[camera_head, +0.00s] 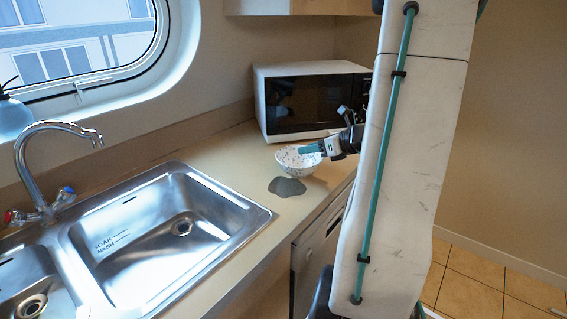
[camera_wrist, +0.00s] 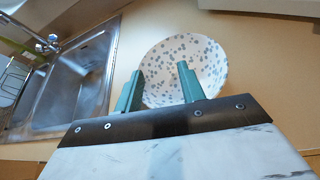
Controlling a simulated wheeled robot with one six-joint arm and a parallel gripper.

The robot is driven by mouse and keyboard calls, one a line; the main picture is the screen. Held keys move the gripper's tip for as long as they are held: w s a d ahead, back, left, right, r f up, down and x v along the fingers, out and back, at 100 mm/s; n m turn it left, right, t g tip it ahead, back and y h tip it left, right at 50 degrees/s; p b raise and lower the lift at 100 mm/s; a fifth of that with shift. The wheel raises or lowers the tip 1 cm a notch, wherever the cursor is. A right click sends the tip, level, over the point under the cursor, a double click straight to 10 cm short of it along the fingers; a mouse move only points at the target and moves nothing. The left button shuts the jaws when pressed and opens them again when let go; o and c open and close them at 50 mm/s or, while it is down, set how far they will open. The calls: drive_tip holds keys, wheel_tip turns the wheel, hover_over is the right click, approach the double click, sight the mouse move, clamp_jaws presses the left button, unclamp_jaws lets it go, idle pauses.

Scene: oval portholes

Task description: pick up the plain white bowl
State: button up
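A white bowl with grey-blue speckles (camera_head: 292,163) stands upright on the counter in front of the microwave. I see no plain white bowl in either view. The speckled bowl also shows in the wrist view (camera_wrist: 205,62), with its inside facing the camera. My gripper (camera_head: 312,149) is at the bowl's right side in the head view. In the wrist view my gripper (camera_wrist: 160,68) is open, with its two teal fingers apart over the near part of the bowl. I cannot tell whether the fingers touch it.
A white microwave (camera_head: 312,100) stands behind the bowl. A flat dark grey patch (camera_head: 287,187) lies on the counter in front of it. A steel sink (camera_head: 165,235) with a tap (camera_head: 45,170) is to the left. The counter's front edge is close by on the right.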

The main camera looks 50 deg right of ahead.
drive_tip(key=s+d+f+m+h, duration=0.1)
drive_tip(key=d, duration=0.1)
drive_tip(key=s+d+m+h, duration=0.1)
drive_tip(key=d+m, duration=0.1)
drive_tip(key=s+d+f+m+h, duration=0.1)
drive_tip(key=d, duration=0.2)
drive_tip(key=shift+s+d+f+m+t, duration=0.1)
drive_tip(key=shift+s+f+m+t, duration=0.2)
drive_tip(key=shift+m+t, duration=0.1)
drive_tip(key=shift+w+d+f, duration=0.1)
drive_tip(key=shift+w+d, duration=0.05)
drive_tip(key=shift+w, duration=0.1)
hover_over(299, 164)
drive_tip(key=s+d, duration=0.3)
drive_tip(key=d, duration=0.1)
drive_tip(key=shift+s+f, duration=0.2)
drive_tip(key=shift+f, duration=0.9)
drive_tip(key=shift+a, duration=0.1)
clamp_jaws()
